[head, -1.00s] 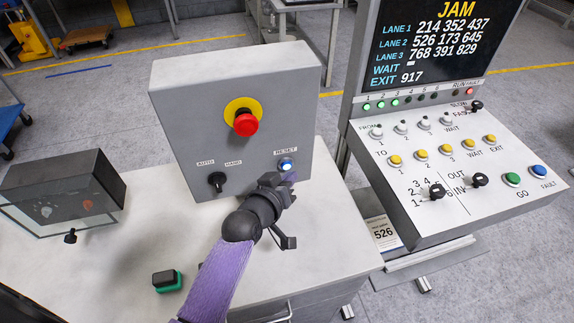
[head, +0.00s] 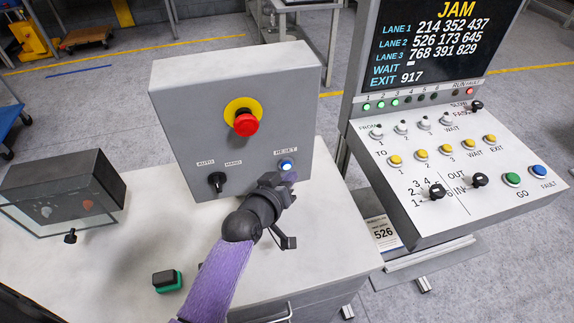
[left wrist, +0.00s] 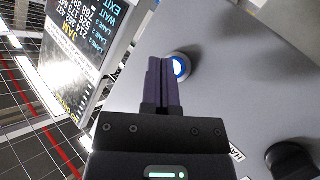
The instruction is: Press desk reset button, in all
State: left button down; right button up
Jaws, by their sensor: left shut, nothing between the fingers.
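The desk reset button (head: 286,165) is a small blue-white lit button in a metal ring, under a RESET label on the front of the grey control box (head: 160,100). It also shows in the left wrist view (left wrist: 179,66). My left gripper (head: 291,178) is shut and empty, its purple fingers just below the button in the head view. In the left wrist view the fingertips (left wrist: 161,62) lie beside the button and overlap the left part of its ring. I cannot tell whether they touch it. My right gripper is not in view.
The box also carries a red emergency knob (head: 246,124) on yellow and a black AUTO/HAND switch (head: 217,181). A slanted console (head: 450,175) with a JAM screen (head: 430,42) stands at right. A dark clear-fronted box (head: 65,190) and a black-green block (head: 167,281) sit on the desk.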

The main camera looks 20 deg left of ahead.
pick_arm(q)
jog(key=shift+w+a, duration=0.25)
jog(key=shift+w, duration=0.1)
jog(key=shift+w+a, duration=0.1)
jog(key=shift+w, duration=0.05)
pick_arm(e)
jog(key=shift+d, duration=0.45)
pick_arm(q)
jog(key=shift+w+a, duration=0.1)
jog(key=shift+w, duration=0.05)
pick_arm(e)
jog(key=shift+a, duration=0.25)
pick_arm(q)
jog(key=shift+w+a, duration=0.1)
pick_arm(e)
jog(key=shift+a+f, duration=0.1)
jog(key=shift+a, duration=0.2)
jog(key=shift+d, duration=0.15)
pick_arm(q)
jog(key=shift+s+r, duration=0.1)
jog(key=shift+s, duration=0.1)
jog(key=shift+s+d+p, duration=0.5)
jog(key=shift+s+d, duration=0.05)
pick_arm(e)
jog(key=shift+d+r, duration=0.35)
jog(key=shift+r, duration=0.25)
